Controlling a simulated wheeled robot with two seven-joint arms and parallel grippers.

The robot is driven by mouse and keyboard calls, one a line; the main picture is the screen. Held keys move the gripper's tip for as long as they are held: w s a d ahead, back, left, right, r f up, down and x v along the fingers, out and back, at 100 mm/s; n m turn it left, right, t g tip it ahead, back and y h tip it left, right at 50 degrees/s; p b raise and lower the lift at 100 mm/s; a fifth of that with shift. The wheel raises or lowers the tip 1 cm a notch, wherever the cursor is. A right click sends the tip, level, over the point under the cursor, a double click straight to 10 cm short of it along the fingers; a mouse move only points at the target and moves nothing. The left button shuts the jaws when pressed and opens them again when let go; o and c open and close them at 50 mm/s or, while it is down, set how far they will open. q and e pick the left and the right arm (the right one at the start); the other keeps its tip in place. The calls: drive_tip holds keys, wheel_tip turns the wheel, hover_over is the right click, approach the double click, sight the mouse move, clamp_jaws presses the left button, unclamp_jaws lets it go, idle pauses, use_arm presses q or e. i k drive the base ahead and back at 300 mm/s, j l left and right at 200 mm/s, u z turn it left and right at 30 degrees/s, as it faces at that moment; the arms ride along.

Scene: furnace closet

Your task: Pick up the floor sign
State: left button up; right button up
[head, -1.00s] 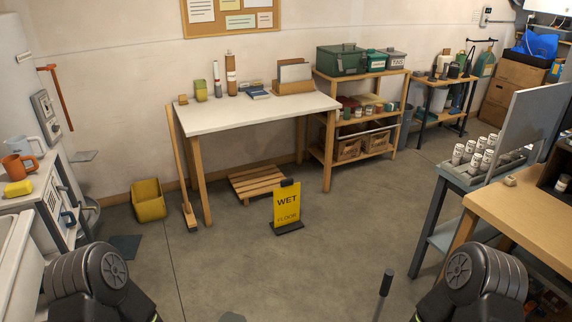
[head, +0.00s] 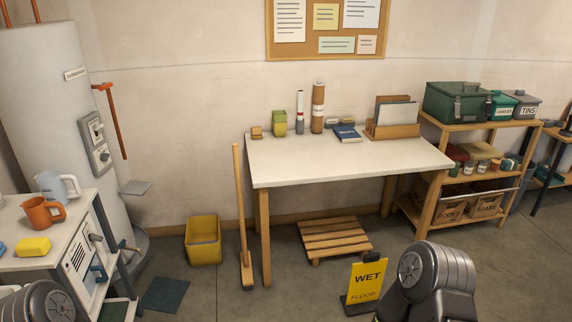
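The floor sign (head: 367,280) is a yellow panel reading WET FLOOR with a dark top grip and a dark base. It stands upright on the floor in front of the white table, at the lower middle right. Part of my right arm covers its lower right side. My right arm shows at the lower right and a bit of my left arm at the lower left corner. Neither gripper's fingers are in the picture.
A white-topped table (head: 340,160) stands against the wall, with a wooden pallet (head: 335,238) beneath. A broom (head: 243,225) leans at its left leg. A yellow bin (head: 203,240) stands further left. A wooden shelf (head: 428,208) is at right. Open floor lies in front.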

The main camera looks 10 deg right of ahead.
sight(366, 276)
drive_tip(key=i+z, duration=0.25)
drive_tip(key=i, duration=0.15)
drive_tip(key=i+j+z, duration=0.2)
drive_tip(key=i, duration=0.2)
drive_tip(key=i+j+z, duration=0.25)
drive_tip(key=i, duration=0.15)
drive_tip(key=i+j+z, duration=0.1)
drive_tip(key=i+z, duration=0.2)
drive_tip(key=z, duration=0.15)
drive_tip(key=i+j+z, duration=0.25)
drive_tip(key=z, duration=0.2)
drive_tip(key=i+j+z, duration=0.2)
drive_tip(key=z, duration=0.3)
drive_tip(key=i+j+z, duration=0.15)
drive_tip(key=j+z, duration=0.3)
drive_tip(key=i+j+z, duration=0.1)
drive_tip(key=j+z, duration=0.35)
